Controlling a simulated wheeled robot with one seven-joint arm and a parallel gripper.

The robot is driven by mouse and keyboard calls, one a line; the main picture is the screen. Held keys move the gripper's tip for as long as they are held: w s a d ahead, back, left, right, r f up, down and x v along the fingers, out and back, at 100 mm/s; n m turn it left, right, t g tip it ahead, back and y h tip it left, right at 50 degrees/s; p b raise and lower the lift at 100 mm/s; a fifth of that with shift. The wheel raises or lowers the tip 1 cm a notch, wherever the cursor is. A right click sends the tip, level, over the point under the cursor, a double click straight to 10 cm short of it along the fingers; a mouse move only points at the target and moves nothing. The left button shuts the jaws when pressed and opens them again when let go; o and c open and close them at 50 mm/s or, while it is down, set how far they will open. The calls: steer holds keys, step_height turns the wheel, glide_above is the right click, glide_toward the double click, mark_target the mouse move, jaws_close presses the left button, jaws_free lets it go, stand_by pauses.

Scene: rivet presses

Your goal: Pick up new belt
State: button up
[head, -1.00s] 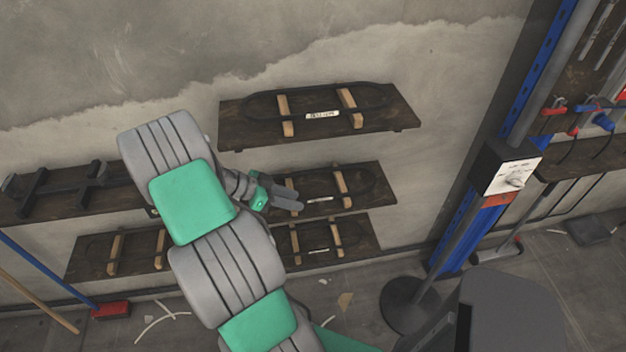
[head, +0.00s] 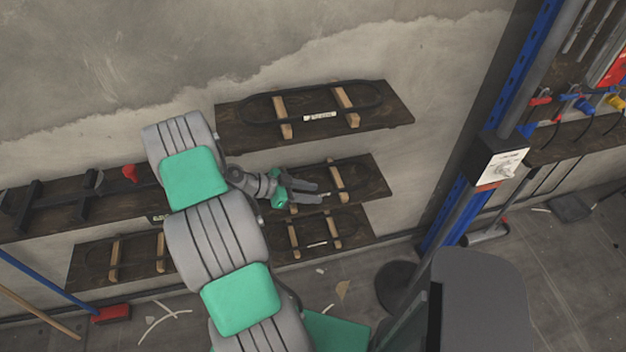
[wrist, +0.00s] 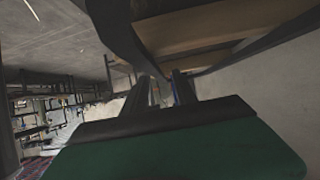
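Black belt loops rest on pale wooden blocks on dark wall shelves. The top belt (head: 262,112) has a white label on its shelf front. Another belt (head: 362,163) lies on the middle shelf (head: 376,190), partly hidden by my gripper. My gripper (head: 320,190) is at the front of this middle shelf, its two fingers apart. In the wrist view the fingers (wrist: 167,88) stand apart, and a black belt (wrist: 118,38) curves just above and beyond them. I see nothing clearly held. Which belt is the new one is not readable.
A lower shelf (head: 350,228) holds another belt, and one more lies at lower left (head: 128,240). A dark rack (head: 60,190) is at left. A blue post (head: 462,200) with a switch box (head: 497,160) stands at right. Bare wall lies between shelves and post.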

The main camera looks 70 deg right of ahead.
steer(key=shift+c, duration=0.4)
jaws_close()
steer(key=shift+r, duration=0.15)
